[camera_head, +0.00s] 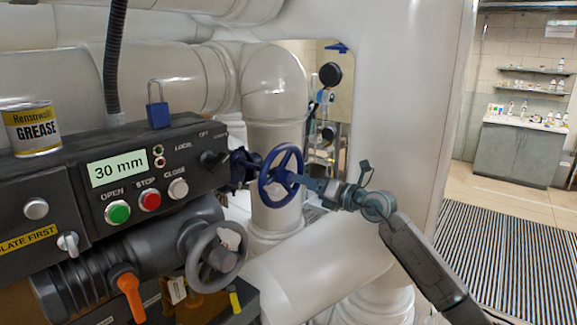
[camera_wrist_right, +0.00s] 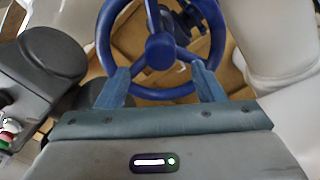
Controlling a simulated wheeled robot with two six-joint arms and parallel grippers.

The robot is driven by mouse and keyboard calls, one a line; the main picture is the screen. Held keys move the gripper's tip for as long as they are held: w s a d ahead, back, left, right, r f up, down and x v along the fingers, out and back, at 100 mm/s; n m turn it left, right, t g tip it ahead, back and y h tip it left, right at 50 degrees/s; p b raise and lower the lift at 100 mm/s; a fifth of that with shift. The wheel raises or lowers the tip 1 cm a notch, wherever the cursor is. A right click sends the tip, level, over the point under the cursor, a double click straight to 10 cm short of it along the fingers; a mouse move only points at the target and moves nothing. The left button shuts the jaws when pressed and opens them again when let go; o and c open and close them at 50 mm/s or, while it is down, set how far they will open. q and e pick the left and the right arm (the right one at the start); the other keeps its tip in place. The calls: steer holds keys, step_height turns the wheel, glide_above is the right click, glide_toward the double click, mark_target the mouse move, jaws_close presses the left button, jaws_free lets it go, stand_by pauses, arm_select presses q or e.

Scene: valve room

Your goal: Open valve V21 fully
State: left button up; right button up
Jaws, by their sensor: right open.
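A blue handwheel (camera_head: 281,176) with spokes and a round hub stands on a blue valve stem, right of the dark control box. It also fills the upper middle of the right wrist view (camera_wrist_right: 161,51). No V21 label is readable on it. My right gripper (camera_head: 299,181) comes from the right and is at the wheel. In the right wrist view my right gripper (camera_wrist_right: 161,82) is open, its two fingers apart and overlapping the lower left and lower right of the rim. I cannot tell whether they touch it. My left gripper is not in view.
The control box (camera_head: 80,160) has OPEN, STOP and CLOSE buttons and a "30 mm" display (camera_head: 118,169). A grease can (camera_head: 32,129) and blue padlock (camera_head: 158,114) are on top. A grey handwheel (camera_head: 215,257) and orange lever (camera_head: 129,288) sit below. Large white pipes (camera_head: 275,150) crowd behind.

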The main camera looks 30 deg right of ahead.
mark_target(290, 177)
steer(key=shift+f+m, duration=0.1)
steer(key=shift+m, duration=0.4)
steer(key=shift+w, duration=0.1)
steer(key=shift+x, duration=3.1)
steer(key=shift+r, duration=0.25)
